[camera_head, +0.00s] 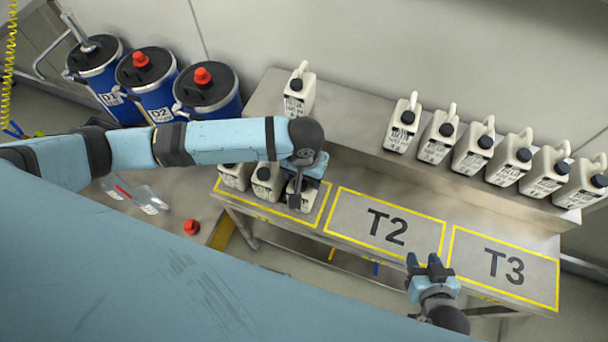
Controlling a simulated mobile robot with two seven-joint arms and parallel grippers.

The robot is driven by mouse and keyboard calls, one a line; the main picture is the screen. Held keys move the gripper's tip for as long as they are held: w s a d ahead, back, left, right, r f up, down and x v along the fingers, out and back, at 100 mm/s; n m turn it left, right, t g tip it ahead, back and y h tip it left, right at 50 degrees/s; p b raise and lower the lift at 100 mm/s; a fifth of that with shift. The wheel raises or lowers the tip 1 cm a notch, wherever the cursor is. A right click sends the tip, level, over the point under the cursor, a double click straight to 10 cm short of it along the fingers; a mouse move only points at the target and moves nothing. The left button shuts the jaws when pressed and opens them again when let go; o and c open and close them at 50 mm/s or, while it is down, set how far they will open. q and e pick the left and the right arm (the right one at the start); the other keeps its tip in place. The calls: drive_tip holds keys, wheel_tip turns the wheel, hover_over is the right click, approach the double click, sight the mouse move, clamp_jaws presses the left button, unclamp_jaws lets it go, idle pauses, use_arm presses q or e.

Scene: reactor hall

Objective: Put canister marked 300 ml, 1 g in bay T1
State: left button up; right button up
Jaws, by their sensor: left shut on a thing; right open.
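My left gripper (305,180) reaches over the leftmost yellow-outlined bay of the bench and is shut on a white canister (307,204), partly hidden by the gripper. The canister is upright at the right part of that bay; I cannot tell whether its base touches the surface. Two more white canisters, one at the left (234,178) and one in the middle (267,187), stand beside it, partly under my arm. The bay's own marking is hidden; its neighbours read T2 (350,225) and T3 (480,262). The canister labels are too small to read. My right gripper (430,262) is open and empty at the bench's front edge, between T2 and T3.
Several white canisters (437,137) stand along the raised back shelf, with one apart at its left (299,95). Bays T2 and T3 are empty. Blue drums (150,88) with black lids stand at upper left. A red cap (191,227) and clear bottles (148,200) are on the left surface.

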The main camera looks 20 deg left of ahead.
use_arm(q)
drive_tip(key=shift+f, duration=0.45)
drive_tip(key=o, duration=1.6)
drive_tip(key=shift+f, duration=0.1)
drive_tip(key=shift+c, duration=0.2)
drive_tip(key=shift+r, duration=0.3)
wheel_tip(320, 180, up, 12)
drive_tip(key=shift+f+p, duration=0.15)
drive_tip(key=shift+p, duration=0.25)
